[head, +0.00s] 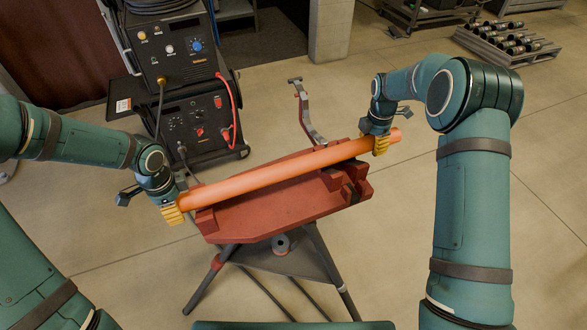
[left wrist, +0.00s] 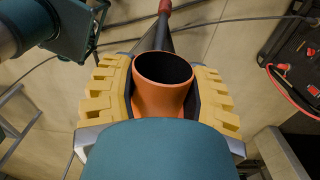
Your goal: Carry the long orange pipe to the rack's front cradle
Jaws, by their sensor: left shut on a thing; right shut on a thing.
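The long orange pipe (head: 285,171) lies slanted over a red stand, its right end further back. My left gripper (head: 174,212) is shut on the pipe's left end. In the left wrist view its yellow fingers (left wrist: 160,95) sit on both sides of the pipe's open end (left wrist: 163,72). My right gripper (head: 380,145) is shut on the pipe near its right end. I cannot tell whether the pipe touches the stand below it. No rack with a front cradle can be clearly made out.
The red stand (head: 270,213) on dark legs is under the pipe, with a curved metal arm (head: 306,108) behind it. A welding machine (head: 185,80) with a red cable stands at the back left. A pallet of dark cylinders (head: 508,40) is at the far right. Floor right of the stand is clear.

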